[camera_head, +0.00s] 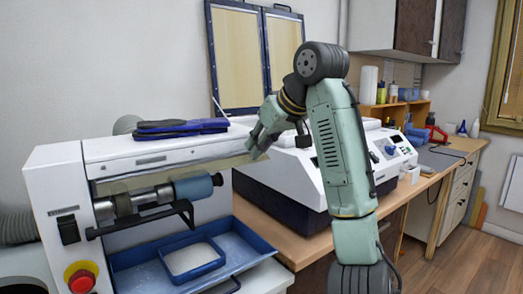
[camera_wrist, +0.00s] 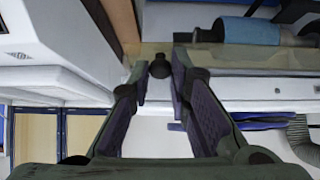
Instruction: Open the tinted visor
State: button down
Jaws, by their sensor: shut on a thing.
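The tinted visor (camera_head: 222,163) is a thin, see-through tan panel along the underside of the white machine's top beam, above the roller. In the wrist view the visor (camera_wrist: 262,58) crosses the picture behind the fingertips. My gripper (camera_head: 256,149) is at the visor's right end. The wrist view shows my gripper (camera_wrist: 160,72) with both fingertips closed around a small dark round knob (camera_wrist: 160,68) at the visor's edge. In the head view the knob is hidden by my fingers. How far the visor is tilted is hard to tell.
The grinding machine (camera_head: 62,180) carries a blue-grey roller (camera_head: 194,187) and dark insoles (camera_head: 180,127) on top. A blue tray (camera_head: 130,276) with a smaller bin lies below. A white press machine (camera_head: 290,165) stands close on the right, on the wooden bench (camera_head: 300,252).

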jog(key=shift+w+a+r+g+h, duration=0.2)
jog(key=shift+r+g+h, duration=0.35)
jog(key=shift+g+h, duration=0.4)
jog(key=c, duration=1.5)
grip_release()
jog(key=shift+w, duration=0.1)
jog(key=v, duration=0.7)
jog(key=shift+d+r, duration=0.2)
jog(key=shift+r, duration=0.05)
